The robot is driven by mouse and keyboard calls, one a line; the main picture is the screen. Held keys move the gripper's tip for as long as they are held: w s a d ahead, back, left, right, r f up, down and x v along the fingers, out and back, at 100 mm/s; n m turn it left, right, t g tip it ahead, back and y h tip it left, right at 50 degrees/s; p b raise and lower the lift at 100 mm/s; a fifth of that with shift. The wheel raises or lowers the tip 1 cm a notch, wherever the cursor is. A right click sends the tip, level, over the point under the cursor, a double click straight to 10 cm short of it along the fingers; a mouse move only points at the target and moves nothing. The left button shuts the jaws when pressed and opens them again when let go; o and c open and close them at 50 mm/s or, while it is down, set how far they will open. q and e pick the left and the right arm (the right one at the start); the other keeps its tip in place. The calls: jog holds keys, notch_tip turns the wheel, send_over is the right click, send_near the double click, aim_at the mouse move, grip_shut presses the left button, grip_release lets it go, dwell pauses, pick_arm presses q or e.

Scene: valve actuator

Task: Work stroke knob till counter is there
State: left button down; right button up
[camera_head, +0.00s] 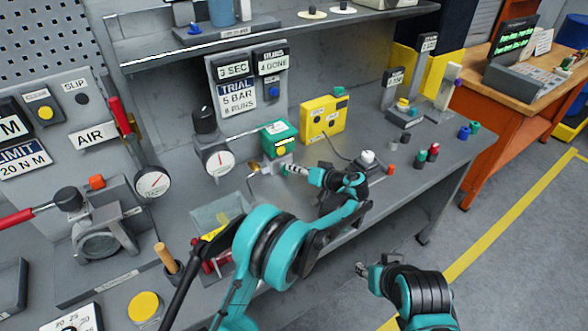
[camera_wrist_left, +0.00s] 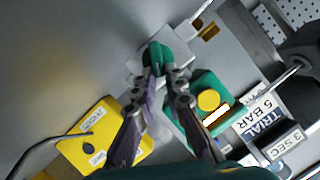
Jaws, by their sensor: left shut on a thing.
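My left gripper (camera_head: 288,168) reaches over the bench to a small actuator block in front of the green box (camera_head: 279,135). In the left wrist view my left gripper (camera_wrist_left: 164,74) is shut on a green knob (camera_wrist_left: 155,56) on a pale plate; the fingertips partly cover it. The counter sign (camera_head: 272,63) on the grey panel appears to read "RUNS 4 DONE". The trial sign (camera_head: 236,98) below reads "TRIAL 5 BAR 8 RUNS", beside a blue button (camera_head: 274,91). My right gripper (camera_head: 361,269) hangs off the bench front, apart from everything; its fingers are too small to judge.
The yellow box (camera_head: 322,118) with a cable stands right of the green box. A dial gauge (camera_head: 218,161) stands to the left. A white-topped knob (camera_head: 367,157) and small coloured pegs (camera_head: 433,152) sit to the right. The floor (camera_head: 510,265) at right is free.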

pick_arm(q)
jog(key=shift+d+f+m, duration=0.1)
jog(key=shift+d+m, duration=0.05)
jog(key=shift+m, duration=0.15)
dwell(0.4)
jog(key=c, duration=1.6)
grip_release()
jog(key=shift+w, duration=0.1)
jog(key=v, duration=1.2)
jog(key=shift+f, duration=0.15)
